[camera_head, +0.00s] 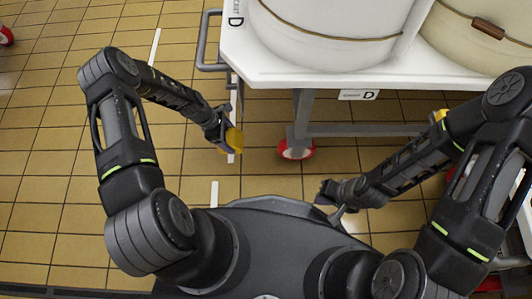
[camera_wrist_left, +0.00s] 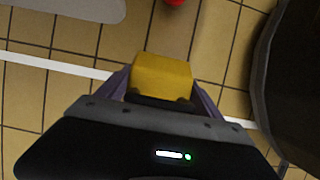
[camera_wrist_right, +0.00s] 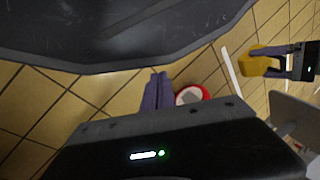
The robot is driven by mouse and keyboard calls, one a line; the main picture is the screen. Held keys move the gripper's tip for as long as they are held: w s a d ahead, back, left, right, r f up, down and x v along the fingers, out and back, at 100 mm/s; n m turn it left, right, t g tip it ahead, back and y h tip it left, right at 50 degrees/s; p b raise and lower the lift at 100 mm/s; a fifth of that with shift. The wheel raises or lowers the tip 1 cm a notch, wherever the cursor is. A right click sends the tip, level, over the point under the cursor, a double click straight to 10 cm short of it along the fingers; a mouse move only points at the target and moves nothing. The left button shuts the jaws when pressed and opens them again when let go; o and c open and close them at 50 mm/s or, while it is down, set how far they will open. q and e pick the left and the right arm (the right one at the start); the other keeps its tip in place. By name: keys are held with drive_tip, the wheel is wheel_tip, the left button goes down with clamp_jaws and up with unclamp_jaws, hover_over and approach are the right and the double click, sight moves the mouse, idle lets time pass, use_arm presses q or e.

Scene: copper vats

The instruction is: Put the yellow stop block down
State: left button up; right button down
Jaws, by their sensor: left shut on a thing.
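The yellow stop block (camera_head: 234,140) is held by my left gripper (camera_head: 226,133), left of the white cart's red wheel (camera_head: 297,150). In the left wrist view the block (camera_wrist_left: 161,74) sits between both fingers, with tiled floor beyond it. The right wrist view also shows the block (camera_wrist_right: 262,64) in the left gripper. How high it is above the floor I cannot tell. My right gripper (camera_head: 328,192) is empty, low in front of my base. Its fingers (camera_wrist_right: 157,92) are together in the right wrist view.
The white cart (camera_head: 270,68) carries large vats (camera_head: 330,35) and has a grey handle (camera_head: 203,55) at left. Another yellow thing (camera_head: 440,115) shows partly behind my right arm. White strips (camera_head: 214,193) mark the tiled floor. Open floor lies left of the cart.

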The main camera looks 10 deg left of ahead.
use_arm(q)
wheel_tip(320, 180, down, 10)
drive_tip(key=b, duration=0.4)
drive_tip(key=shift+f, duration=0.15)
drive_tip(key=d, duration=0.2)
drive_tip(key=w+d+b, duration=0.1)
drive_tip(key=d, duration=0.2)
drive_tip(key=w+d, duration=0.1)
drive_tip(key=d, duration=0.2)
drive_tip(key=shift+f+b, duration=0.25)
drive_tip(key=shift+b, duration=0.1)
drive_tip(key=shift+w+d+r, duration=0.1)
drive_tip(key=shift+w+d, duration=0.05)
drive_tip(key=shift+d, duration=0.25)
drive_tip(key=shift+d, duration=0.3)
drive_tip(key=d, duration=0.1)
drive_tip(key=w+d+b, duration=0.1)
drive_tip(key=d, duration=0.1)
drive_tip(key=shift+d, duration=0.25)
drive_tip(key=shift+a+f+b, duration=0.15)
drive_tip(key=shift+f+b, duration=0.5)
drive_tip(key=shift+f, duration=0.05)
drive_tip(key=shift+r, duration=0.1)
